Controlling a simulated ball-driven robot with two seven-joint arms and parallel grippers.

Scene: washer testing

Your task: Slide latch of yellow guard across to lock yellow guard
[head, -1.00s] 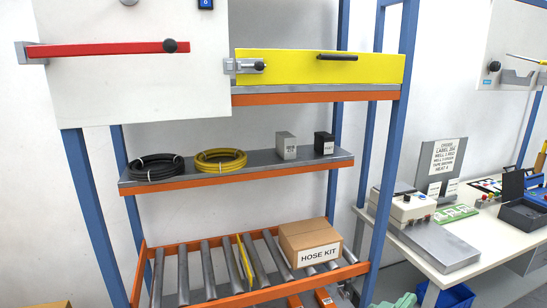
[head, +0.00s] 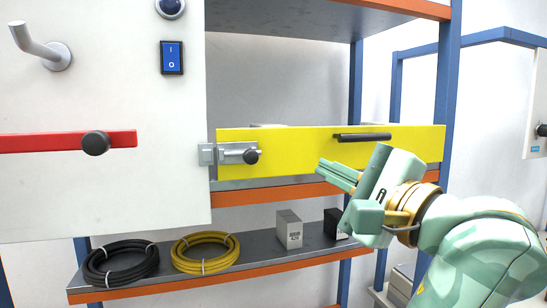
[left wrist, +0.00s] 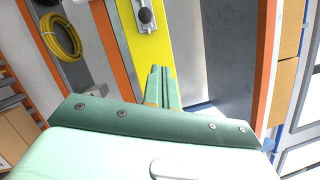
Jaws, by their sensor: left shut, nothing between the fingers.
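The yellow guard (head: 300,154) is a long flat bar across the shelf frame, with a dark handle (head: 362,137) towards its right. Its grey latch (head: 232,153) with a black knob (head: 250,156) sits at its left end, beside a grey keeper (head: 206,154) at the white panel's edge. The knob is at the latch's right side; I cannot tell whether the bolt enters the keeper. My left gripper (head: 326,171) is shut and empty, right of the knob and apart from it. In the left wrist view its fingertips (left wrist: 160,71) point towards the latch (left wrist: 144,15). My right gripper is not in view.
A white panel (head: 110,200) carries a red bar (head: 60,142) with a knob, a blue switch (head: 172,57) and a bent grey handle (head: 40,46). Hoses and small boxes lie on the shelf below (head: 255,245). The space between fingertips and knob looks clear.

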